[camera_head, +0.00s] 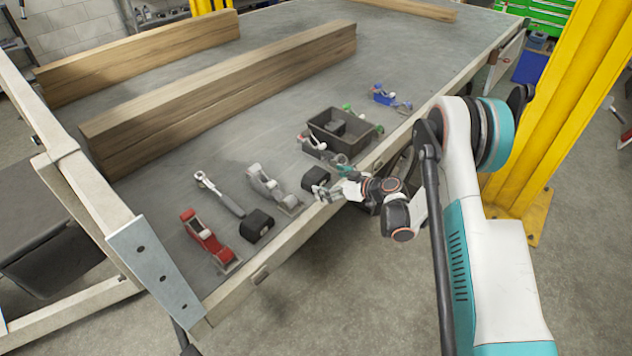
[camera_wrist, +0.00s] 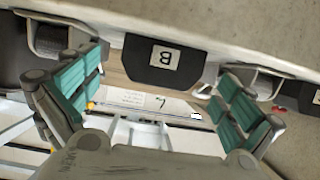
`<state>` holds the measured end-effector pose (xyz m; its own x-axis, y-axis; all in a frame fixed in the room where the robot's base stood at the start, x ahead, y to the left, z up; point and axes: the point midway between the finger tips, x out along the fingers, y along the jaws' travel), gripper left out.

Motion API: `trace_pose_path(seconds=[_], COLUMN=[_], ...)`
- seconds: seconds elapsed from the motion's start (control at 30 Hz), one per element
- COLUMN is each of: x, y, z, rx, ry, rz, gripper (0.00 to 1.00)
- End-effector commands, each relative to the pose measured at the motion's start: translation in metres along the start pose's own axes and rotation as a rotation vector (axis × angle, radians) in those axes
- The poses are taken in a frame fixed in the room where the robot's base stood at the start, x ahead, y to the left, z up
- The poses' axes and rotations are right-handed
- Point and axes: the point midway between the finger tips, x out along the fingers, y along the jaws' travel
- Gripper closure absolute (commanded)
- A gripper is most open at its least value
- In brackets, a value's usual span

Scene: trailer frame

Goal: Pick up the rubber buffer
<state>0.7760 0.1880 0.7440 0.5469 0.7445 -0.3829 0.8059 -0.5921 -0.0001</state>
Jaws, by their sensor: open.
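Two small black blocks that look like rubber buffers lie near the table's front edge in the head view. One black block (camera_head: 315,178) is right beside my gripper (camera_head: 334,190); the other black block (camera_head: 257,225) is farther left, near a red tool. In the wrist view, a black block with a white label "B" (camera_wrist: 152,78) shows between and beyond the teal fingers of my gripper (camera_wrist: 157,98). The fingers are spread wide with nothing held. Contact with the block cannot be made out.
A red clamp-like tool (camera_head: 203,236), a ratchet-like tool (camera_head: 222,195) and a grey tool (camera_head: 268,184) lie to the left. A black bin (camera_head: 355,145) and blue tools (camera_head: 388,97) are farther back. Long timber beams (camera_head: 225,85) cross the table. A yellow post (camera_head: 560,100) stands right.

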Motion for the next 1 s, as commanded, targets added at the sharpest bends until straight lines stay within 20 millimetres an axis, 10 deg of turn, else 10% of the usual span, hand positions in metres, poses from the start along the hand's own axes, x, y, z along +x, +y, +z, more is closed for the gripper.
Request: trace_pose_path(seconds=[0.77, 1.0], x=[0.055, 0.055], y=[-0.002, -0.002], z=[-0.008, -0.008], rx=[0.001, 0.000], ry=[0.000, 0.000], rz=[0.001, 0.001], gripper=[0.00, 0.52])
